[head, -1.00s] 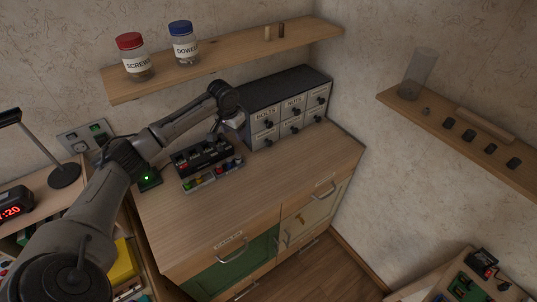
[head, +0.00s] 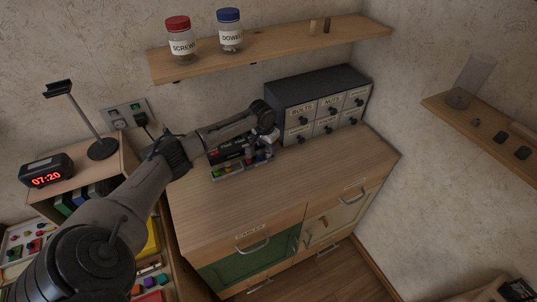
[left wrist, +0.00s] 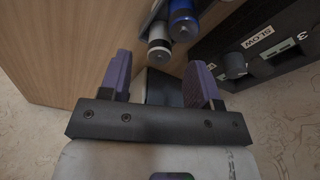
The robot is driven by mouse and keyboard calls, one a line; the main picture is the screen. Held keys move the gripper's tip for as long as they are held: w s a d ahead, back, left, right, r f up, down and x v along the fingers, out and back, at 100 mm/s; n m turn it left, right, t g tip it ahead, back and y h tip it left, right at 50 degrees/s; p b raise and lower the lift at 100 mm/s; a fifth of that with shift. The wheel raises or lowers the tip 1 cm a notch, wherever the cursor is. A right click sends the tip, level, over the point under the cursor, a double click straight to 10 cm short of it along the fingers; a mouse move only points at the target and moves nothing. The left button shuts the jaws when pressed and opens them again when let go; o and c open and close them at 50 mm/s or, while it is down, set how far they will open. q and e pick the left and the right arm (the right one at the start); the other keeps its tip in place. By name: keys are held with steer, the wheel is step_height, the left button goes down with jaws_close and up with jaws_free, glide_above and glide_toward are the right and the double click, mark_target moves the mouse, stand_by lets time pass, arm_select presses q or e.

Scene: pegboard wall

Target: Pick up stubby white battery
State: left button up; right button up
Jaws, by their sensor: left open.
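My left gripper (left wrist: 161,72) is open, with its two purple fingers apart. In the left wrist view a short white battery (left wrist: 158,48) with a grey end stands just beyond the fingertips, a little above the gap. A blue battery (left wrist: 183,20) is close beside it on the right. A dark and pale shape shows between the fingers; I cannot tell what it is. In the head view my left gripper (head: 267,146) is low over the battery tray (head: 230,174) and partly hides it. The white battery cannot be made out there. My right gripper is not in view.
A black charger (left wrist: 262,52) marked SLOW, with a knob, stands close on the right in the left wrist view. A drawer cabinet (head: 317,93) stands behind on the bench. The bench top (head: 300,180) is clear in front. A shelf with jars (head: 180,45) hangs above.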

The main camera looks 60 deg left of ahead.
mark_target(268, 149)
arm_select(q)
steer(key=shift+w+f, duration=0.15)
steer(key=shift+f, duration=0.65)
steer(key=shift+w+f, duration=0.1)
steer(key=shift+f, duration=0.65)
steer(key=shift+c, duration=0.2)
steer(key=c, duration=1)
steer(key=shift+r, duration=0.1)
